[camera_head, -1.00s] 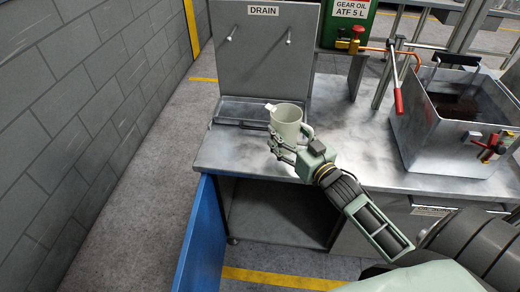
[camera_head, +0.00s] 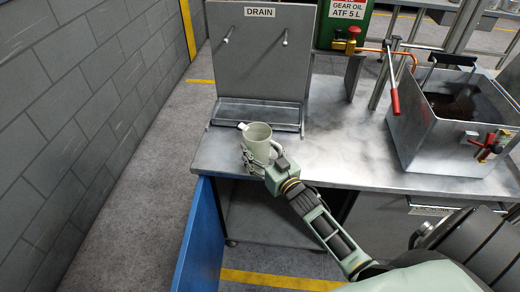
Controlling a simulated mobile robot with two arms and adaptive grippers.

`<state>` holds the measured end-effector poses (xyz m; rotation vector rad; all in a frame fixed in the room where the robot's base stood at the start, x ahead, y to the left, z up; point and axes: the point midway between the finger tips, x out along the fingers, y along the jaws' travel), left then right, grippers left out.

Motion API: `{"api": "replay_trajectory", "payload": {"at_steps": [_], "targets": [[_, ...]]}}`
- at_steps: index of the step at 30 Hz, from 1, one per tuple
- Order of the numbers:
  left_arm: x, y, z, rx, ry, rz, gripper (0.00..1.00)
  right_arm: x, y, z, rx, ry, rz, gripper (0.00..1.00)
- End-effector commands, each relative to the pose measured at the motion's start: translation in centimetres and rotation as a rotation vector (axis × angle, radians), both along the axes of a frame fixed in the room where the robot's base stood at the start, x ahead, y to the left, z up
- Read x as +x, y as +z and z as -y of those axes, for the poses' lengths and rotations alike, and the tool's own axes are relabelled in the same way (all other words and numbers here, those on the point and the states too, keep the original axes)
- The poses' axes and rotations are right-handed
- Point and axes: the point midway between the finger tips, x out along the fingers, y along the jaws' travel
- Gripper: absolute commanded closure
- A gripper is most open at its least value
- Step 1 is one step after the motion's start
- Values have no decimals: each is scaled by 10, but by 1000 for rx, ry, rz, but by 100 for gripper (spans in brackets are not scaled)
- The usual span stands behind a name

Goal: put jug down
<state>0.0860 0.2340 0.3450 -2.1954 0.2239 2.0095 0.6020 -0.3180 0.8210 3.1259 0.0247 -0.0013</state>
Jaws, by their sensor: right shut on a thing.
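A pale grey-green jug (camera_head: 257,141) with a spout at its upper left and a handle on its right is upright at the left part of the metal bench (camera_head: 330,163). My right gripper (camera_head: 250,158) is shut on the jug, low on its near side. I cannot tell whether the jug's base touches the bench top. My left gripper is not in view.
A drain stand (camera_head: 262,60) with two pegs and a shallow tray (camera_head: 285,125) stands behind the jug. A metal tank (camera_head: 450,148) with dark contents is at the right. A blue panel (camera_head: 201,235) is at the bench's left end. The bench middle is clear.

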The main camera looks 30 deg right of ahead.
Motion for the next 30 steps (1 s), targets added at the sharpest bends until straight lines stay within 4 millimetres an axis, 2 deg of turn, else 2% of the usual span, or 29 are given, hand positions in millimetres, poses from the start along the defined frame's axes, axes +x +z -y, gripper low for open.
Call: {"api": "replay_trajectory", "payload": {"at_steps": [4,5,11,23,26,30], "targets": [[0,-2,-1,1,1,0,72,0,-3,0,0,0,0,74],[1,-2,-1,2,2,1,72,0,-4,0,0,0,-1,33],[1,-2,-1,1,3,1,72,0,-3,0,0,0,-1,15],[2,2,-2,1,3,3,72,0,3,0,0,0,0,15],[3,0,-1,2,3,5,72,-13,-2,0,0,0,-3,15],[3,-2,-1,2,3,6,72,-40,-2,1,0,0,-5,15]]}}
